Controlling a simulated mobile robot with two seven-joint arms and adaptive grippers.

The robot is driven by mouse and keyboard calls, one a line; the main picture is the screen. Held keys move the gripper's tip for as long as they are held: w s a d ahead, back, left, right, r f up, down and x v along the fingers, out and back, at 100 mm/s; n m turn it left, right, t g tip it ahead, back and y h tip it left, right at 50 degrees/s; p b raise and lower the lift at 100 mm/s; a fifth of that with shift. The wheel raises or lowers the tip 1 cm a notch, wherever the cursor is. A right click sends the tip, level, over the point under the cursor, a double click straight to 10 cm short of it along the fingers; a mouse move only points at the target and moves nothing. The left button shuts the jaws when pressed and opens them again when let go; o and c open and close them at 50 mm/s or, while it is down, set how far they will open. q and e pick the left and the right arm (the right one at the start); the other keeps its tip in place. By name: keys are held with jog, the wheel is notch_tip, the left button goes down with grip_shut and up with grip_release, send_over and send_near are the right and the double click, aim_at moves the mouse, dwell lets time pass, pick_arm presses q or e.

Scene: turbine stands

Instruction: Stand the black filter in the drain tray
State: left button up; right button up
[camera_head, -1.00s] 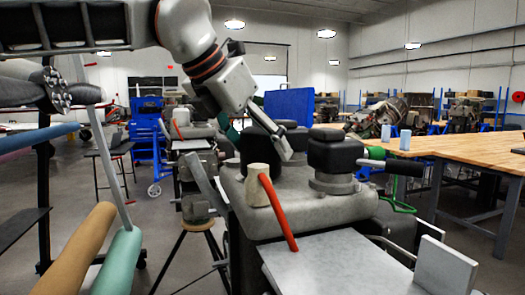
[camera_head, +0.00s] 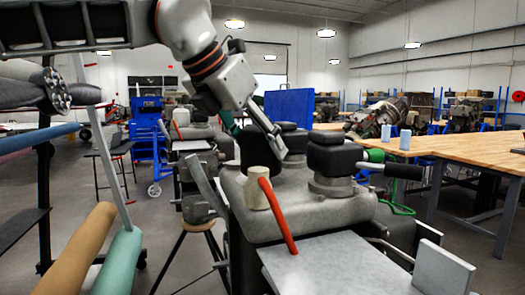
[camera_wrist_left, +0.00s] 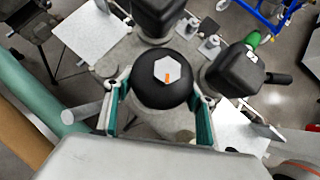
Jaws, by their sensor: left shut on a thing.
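The black filter (camera_head: 250,150) has a round dark top with a white hexagon and orange mark, clear in the left wrist view (camera_wrist_left: 165,92). My left gripper (camera_head: 258,145) reaches down from above and is shut on it, with a teal finger on each side. The filter is over the grey machine housing; I cannot tell whether its hidden underside touches it. A pale flat plate (camera_head: 335,265) in front of the housing may be the drain tray; nothing stands on it. My right gripper is not in view.
A pale upright panel (camera_head: 443,270) is right of the plate. A wooden bench (camera_head: 470,147) is farther right.

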pick_arm(q)
jog(key=shift+r, duration=0.3)
jog(key=shift+r+p, duration=0.75)
jog(key=shift+r, duration=0.05)
